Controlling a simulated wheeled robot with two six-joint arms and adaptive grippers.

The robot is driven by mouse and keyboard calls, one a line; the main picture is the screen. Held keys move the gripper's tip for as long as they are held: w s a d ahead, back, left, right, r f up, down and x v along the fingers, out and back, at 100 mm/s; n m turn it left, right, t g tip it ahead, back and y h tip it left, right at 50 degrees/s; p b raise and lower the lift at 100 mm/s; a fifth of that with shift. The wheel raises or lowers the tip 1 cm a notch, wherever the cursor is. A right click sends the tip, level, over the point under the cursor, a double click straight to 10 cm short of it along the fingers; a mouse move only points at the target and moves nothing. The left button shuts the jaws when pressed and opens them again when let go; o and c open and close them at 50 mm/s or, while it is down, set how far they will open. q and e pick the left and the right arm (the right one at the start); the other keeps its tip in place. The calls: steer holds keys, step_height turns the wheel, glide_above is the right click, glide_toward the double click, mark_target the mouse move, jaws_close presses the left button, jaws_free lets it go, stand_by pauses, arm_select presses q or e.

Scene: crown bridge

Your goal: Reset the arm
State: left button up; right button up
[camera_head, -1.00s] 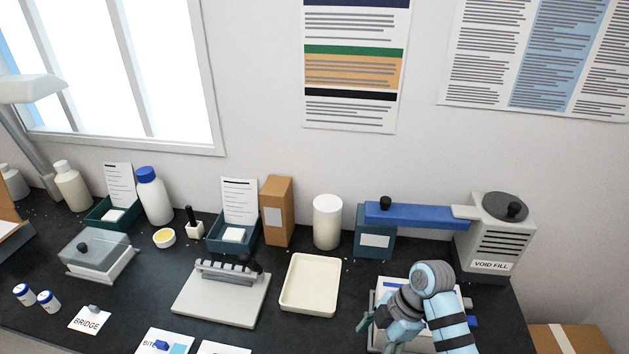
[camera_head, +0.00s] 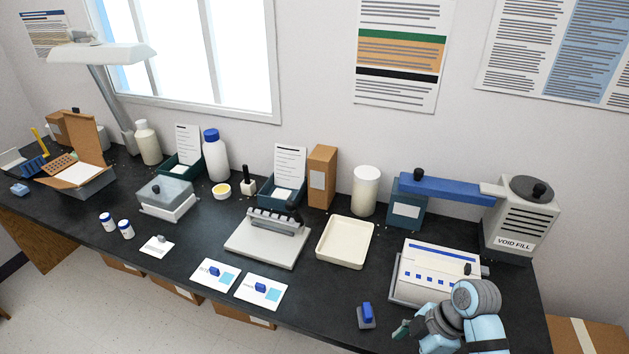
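My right arm comes in at the lower right, and its gripper (camera_head: 402,330) is at the front edge of the bench, beside a small blue and grey block (camera_head: 367,315). The fingers are small and partly hidden by my wrist, so I cannot tell whether they are open or shut. Behind the wrist stands a white box-like device with a row of blue marks (camera_head: 436,275); my arm covers its front right corner. My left gripper is not in view.
The dark bench (camera_head: 200,235) carries a cream tray (camera_head: 345,242), a grey rack device (camera_head: 268,238), a clear-lidded box (camera_head: 167,198) and label cards (camera_head: 264,290). The VOID FILL machine (camera_head: 520,222) stands at the right with its blue arm (camera_head: 446,188). Floor shows in front.

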steer(key=s+d+m+t+h, duration=0.2)
steer(key=s+d+m, duration=0.1)
steer(key=s+m, duration=0.5)
steer(key=s+d+m+t+h, duration=0.2)
steer(key=s+d+m+h, duration=0.1)
steer(key=s+m, duration=0.5)
step_height(320, 180, down, 24)
steer(key=s+d+g+b, duration=0.2)
steer(key=s, duration=0.1)
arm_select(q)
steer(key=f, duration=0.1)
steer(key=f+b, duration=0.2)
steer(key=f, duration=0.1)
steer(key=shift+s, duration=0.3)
arm_select(e)
steer(key=s+f+m, duration=0.1)
steer(key=s+f, duration=1.1)
steer(key=f, duration=0.1)
steer(key=shift+s+g, duration=0.35)
steer(key=shift+g, duration=0.05)
